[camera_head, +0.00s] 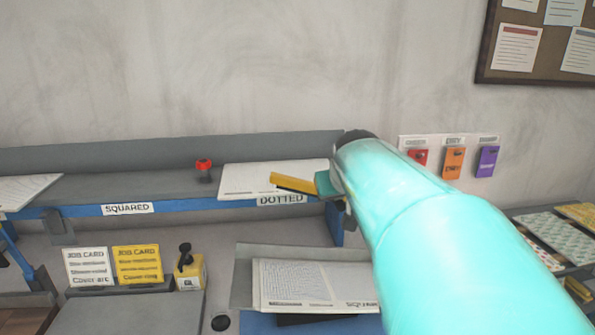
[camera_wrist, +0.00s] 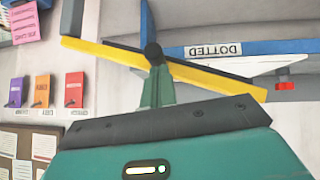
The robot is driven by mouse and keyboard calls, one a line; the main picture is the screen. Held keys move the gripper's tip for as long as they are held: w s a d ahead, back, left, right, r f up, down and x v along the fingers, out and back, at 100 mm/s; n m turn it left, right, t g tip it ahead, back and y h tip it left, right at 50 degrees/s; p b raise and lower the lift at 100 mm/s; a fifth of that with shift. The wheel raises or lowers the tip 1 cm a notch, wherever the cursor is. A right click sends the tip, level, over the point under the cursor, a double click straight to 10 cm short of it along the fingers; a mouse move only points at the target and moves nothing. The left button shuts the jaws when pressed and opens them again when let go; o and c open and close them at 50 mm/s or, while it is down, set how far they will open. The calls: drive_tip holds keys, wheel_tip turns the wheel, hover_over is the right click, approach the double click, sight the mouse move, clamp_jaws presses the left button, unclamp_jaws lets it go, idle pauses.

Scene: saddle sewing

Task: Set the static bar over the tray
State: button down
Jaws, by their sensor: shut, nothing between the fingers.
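The static bar looks like the yellow bar with a dark strip; it shows in the head view (camera_head: 292,182) in front of the white sheets over the tray labelled DOTTED (camera_head: 282,200). It also crosses the wrist view (camera_wrist: 210,78), slanting, with a dark round knob (camera_wrist: 153,52) near its middle. My gripper (camera_wrist: 156,70) is shut, its teal fingers in line with the knob; whether they touch it I cannot tell. In the head view my arm hides most of the gripper and the bar's right end. The DOTTED label is upside down in the wrist view (camera_wrist: 213,49).
A red knob (camera_head: 204,166) stands on the bench left of the sheets. Two job cards (camera_head: 112,266), a small yellow device (camera_head: 190,270) and an open booklet (camera_head: 305,285) stand in front. Red, orange and purple switches (camera_head: 454,160) are on the wall at right.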

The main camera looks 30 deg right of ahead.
wheel_tip(320, 180, down, 8)
drive_tip(key=a+h, duration=0.1)
drive_tip(key=a, duration=0.1)
drive_tip(key=shift+w+a+r, duration=0.2)
drive_tip(key=shift+w, duration=0.1)
drive_tip(key=shift+f+g, duration=0.2)
drive_tip(key=shift+g, duration=0.1)
